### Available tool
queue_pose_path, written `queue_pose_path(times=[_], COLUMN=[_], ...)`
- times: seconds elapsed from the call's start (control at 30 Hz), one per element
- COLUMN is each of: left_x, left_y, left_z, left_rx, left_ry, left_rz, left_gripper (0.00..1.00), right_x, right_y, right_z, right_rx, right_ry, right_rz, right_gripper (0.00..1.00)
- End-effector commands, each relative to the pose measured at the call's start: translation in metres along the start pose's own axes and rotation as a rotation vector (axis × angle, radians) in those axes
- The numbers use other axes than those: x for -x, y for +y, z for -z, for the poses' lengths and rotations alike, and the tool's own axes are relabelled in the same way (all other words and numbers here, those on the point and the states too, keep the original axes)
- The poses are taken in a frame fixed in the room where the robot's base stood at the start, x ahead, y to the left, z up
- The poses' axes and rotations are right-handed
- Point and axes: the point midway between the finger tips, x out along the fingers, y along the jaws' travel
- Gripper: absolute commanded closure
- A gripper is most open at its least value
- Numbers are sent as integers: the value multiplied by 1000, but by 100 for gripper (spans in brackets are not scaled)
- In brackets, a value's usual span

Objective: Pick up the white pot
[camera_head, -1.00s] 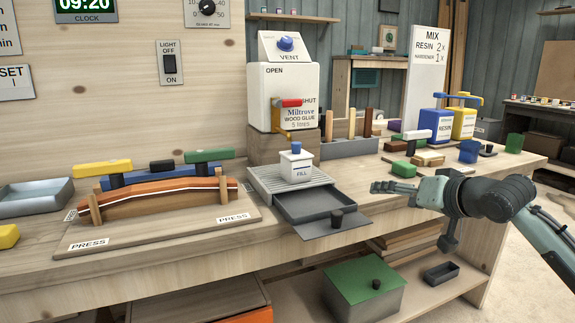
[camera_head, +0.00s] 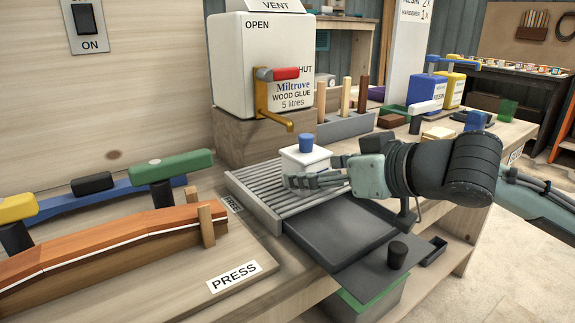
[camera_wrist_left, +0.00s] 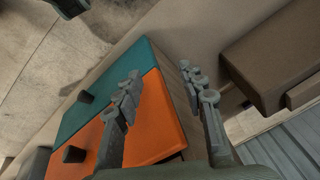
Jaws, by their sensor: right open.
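The white pot (camera_head: 305,156), with a blue knob on top, stands on the grey slatted rack below the glue container's tap. My right gripper (camera_head: 314,179) is open at the pot's front right side, its fingers covering the pot's lower part. I cannot tell whether the fingers touch it or how far they reach around it. My left gripper (camera_wrist_left: 160,76) shows in the left wrist view with its fingers apart and nothing between them.
The white glue container (camera_head: 262,65) stands on a wooden block behind the pot, its yellow tap (camera_head: 268,112) overhanging nearby. A dark tray (camera_head: 340,232) lies in front. The clamped orange laminate (camera_head: 110,240) is at left. Orange and teal lids (camera_wrist_left: 150,120) show below my left gripper.

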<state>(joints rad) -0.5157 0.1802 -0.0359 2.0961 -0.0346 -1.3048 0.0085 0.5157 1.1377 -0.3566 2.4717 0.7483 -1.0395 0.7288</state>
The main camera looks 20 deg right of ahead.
Motion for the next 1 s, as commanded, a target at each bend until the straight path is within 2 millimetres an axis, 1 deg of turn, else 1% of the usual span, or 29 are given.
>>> queue_pose_path(times=[0.07, 0.17, 0.37, 0.5, 0.63, 0.73, 0.93, 0.97, 1.0], left_x=[0, -1, -4, -8, -10, -10, -11, -11, -11], left_y=[1, 1, 2, 2, 3, 3, 3, 3, 3], left_z=[-2, -2, -2, -3, -4, -4, -4, -4, -4], left_rx=[0, 0, 0, 1, 1, 1, 1, 1, 1], left_ry=[-1, -2, -5, -5, -6, -6, -7, -7, -7], left_rz=[-1, -2, -4, -6, -7, -7, -7, -7, -7], left_gripper=[60, 60, 60, 60, 60, 60, 60, 60, 60], right_x=[-2, -11, -34, -56, -72, -77, -78, -78, -78], right_y=[-1, -1, 1, 4, 4, 4, 4, 4, 4], right_z=[-1, 1, 2, 4, 4, 3, 3, 3, 3], right_rx=[2, 0, 1, 0, 2, 3, 3, 3, 3], right_ry=[-1, 1, 1, 0, 1, 0, 0, -1, -1], right_rz=[2, 2, 1, 2, 3, 1, 1, 1, 1], right_gripper=[21, 21, 21, 21, 21, 21, 21, 23, 28])
